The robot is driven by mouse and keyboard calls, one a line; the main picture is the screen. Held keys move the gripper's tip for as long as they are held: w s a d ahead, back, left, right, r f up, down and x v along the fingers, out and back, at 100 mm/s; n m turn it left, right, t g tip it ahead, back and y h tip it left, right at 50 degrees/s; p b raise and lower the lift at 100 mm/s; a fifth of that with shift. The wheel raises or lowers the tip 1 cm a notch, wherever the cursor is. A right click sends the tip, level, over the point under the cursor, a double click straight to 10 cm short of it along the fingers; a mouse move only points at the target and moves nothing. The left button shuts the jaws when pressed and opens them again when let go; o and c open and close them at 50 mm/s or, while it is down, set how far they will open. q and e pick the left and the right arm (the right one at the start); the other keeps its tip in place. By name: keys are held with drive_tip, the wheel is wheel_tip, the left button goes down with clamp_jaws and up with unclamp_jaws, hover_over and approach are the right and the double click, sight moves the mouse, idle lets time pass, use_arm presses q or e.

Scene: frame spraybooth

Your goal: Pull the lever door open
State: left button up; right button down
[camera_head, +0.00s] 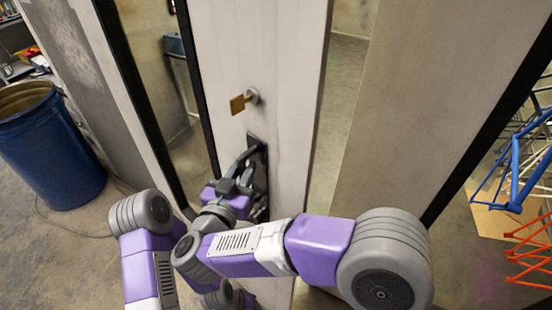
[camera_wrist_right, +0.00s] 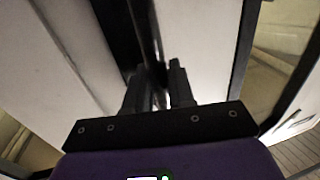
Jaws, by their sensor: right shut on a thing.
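The door (camera_head: 275,60) is a tall pale panel in the middle of the head view. It carries a brass lever (camera_head: 239,104) on a round grey mount. Below the lever is a black handle fitting (camera_head: 262,160), partly hidden by my right gripper (camera_head: 247,165). The right gripper's black fingers are shut on this dark handle, below and apart from the brass lever. In the right wrist view, the fingers (camera_wrist_right: 157,82) stand either side of a dark upright bar (camera_wrist_right: 143,30). My left arm shows at lower left, but its gripper is out of view.
A blue barrel (camera_head: 50,150) stands on the floor at the left. Right of the door is a tall gap with floor behind, then a wide beige panel (camera_head: 430,90). Blue and orange frames (camera_head: 518,170) stand at the far right. A thin cable lies near the barrel.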

drive_tip(key=shift+s+a+r, duration=0.15)
drive_tip(key=shift+a, duration=0.05)
drive_tip(key=c, duration=1.3)
unclamp_jaws()
drive_tip(key=shift+o, duration=1)
use_arm(q)
drive_tip(key=shift+s, duration=0.1)
use_arm(e)
drive_tip(key=shift+s+a, duration=0.2)
drive_tip(key=shift+s, duration=0.05)
use_arm(q)
drive_tip(key=shift+f, duration=0.1)
use_arm(e)
drive_tip(key=shift+s, duration=0.1)
use_arm(q)
drive_tip(key=shift+f+b, duration=0.65)
drive_tip(key=shift+b, duration=0.05)
use_arm(e)
drive_tip(key=v, duration=0.7)
drive_tip(key=shift+s+a, duration=0.15)
drive_tip(key=shift+s, duration=0.1)
drive_tip(key=shift+c, duration=0.3)
